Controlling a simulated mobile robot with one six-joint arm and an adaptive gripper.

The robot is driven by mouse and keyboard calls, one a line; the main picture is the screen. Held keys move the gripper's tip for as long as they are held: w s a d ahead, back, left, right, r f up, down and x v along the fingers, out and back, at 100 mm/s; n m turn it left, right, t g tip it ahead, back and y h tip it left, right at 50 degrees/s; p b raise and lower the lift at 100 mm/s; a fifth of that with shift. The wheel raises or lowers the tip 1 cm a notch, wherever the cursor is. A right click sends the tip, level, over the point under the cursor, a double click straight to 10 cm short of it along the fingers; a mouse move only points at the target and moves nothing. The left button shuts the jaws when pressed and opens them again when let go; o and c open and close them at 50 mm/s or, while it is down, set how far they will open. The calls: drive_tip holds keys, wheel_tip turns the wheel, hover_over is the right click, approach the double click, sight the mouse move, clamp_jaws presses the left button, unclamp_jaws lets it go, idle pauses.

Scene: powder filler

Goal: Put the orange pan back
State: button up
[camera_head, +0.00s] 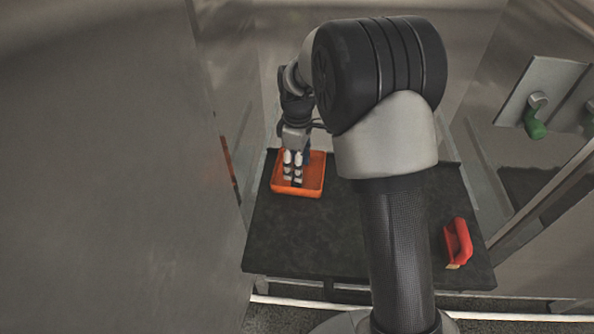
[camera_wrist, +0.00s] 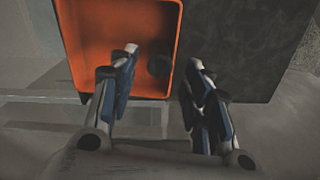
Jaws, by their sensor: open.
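The orange pan (camera_head: 313,189) sits at the back left of the dark table, close to its far left corner. It fills the upper left of the wrist view (camera_wrist: 97,42), and a small dark round thing shows at its inner right side. My gripper (camera_head: 293,182) is over the pan, pointing down, and hides part of it. In the wrist view my gripper (camera_wrist: 163,62) is open, with one finger over the pan's inside and the other just outside its right wall. Nothing is held between the fingers. I cannot tell whether a finger touches the pan.
The dark table (camera_head: 290,240) is mostly clear. A red scoop-like object (camera_head: 457,243) lies at its right edge. A green-handled fitting (camera_head: 535,124) is on a metal panel at the right. Metal walls (camera_head: 100,160) stand at left and right of the table.

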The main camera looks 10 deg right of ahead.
drive_tip(key=s+r+m, duration=0.1)
drive_tip(key=s+r, duration=0.1)
drive_tip(key=r, duration=0.3)
drive_tip(key=s+r+m+t+p, duration=0.1)
drive_tip(key=s+r, duration=0.1)
drive_tip(key=r, duration=0.4)
drive_tip(key=s+r+m, duration=0.1)
drive_tip(key=s+r, duration=0.2)
drive_tip(key=r, duration=0.2)
drive_tip(key=s+d+r+m+t, duration=0.1)
drive_tip(key=s+m, duration=0.3)
drive_tip(key=s, duration=0.8)
drive_tip(key=s+r+m+t, duration=0.2)
drive_tip(key=s+m, duration=0.3)
drive_tip(key=s, duration=0.6)
drive_tip(key=shift+s+d+r+t, duration=0.3)
drive_tip(key=shift+s+d, duration=0.1)
